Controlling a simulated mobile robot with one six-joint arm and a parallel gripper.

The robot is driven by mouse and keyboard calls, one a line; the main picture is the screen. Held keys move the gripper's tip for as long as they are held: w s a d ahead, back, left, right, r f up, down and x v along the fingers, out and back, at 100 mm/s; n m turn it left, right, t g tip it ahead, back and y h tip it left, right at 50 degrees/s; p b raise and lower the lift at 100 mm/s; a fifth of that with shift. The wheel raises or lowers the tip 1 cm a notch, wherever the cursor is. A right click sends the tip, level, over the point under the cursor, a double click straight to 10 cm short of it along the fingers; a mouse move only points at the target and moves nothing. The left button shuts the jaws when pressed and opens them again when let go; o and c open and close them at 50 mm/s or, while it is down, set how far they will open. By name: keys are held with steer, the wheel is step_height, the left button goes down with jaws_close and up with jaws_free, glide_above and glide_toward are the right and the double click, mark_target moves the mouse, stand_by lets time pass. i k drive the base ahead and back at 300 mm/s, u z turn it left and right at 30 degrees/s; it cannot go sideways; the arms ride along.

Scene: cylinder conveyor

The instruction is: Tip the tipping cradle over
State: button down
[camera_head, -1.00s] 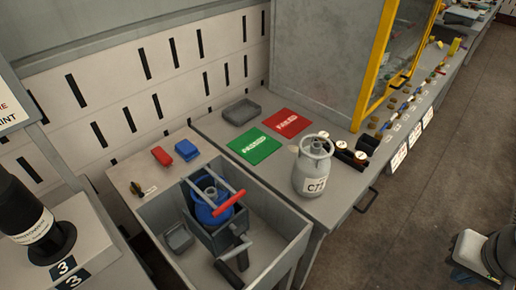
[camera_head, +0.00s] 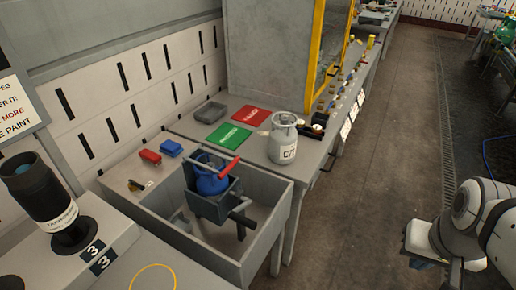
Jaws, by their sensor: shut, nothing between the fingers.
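The tipping cradle (camera_head: 207,206) is a dark grey box-like frame inside a grey open-topped tank. A blue cylinder (camera_head: 212,181) stands in it, looking upright. A red bar (camera_head: 225,168) lies across its top, and a grey handle (camera_head: 241,207) sticks out at its right side. My arm shows at the lower right, well away from the cradle. My gripper's fingers are not visible in this view.
The grey tank (camera_head: 276,219) surrounds the cradle. A grey cylinder (camera_head: 283,143) stands on the bench beside green (camera_head: 228,136) and red (camera_head: 251,116) mats. A black device (camera_head: 45,200) stands at the left. The floor (camera_head: 385,190) between bench and arm is clear.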

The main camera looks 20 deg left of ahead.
mark_target(217, 214)
steer(key=z, duration=1.55)
steer(key=i, duration=1.25)
steer(key=u, duration=2)
steer(key=k, duration=0.15)
steer(key=u, duration=2.1)
steer(key=i, duration=1)
steer(key=u, duration=0.05)
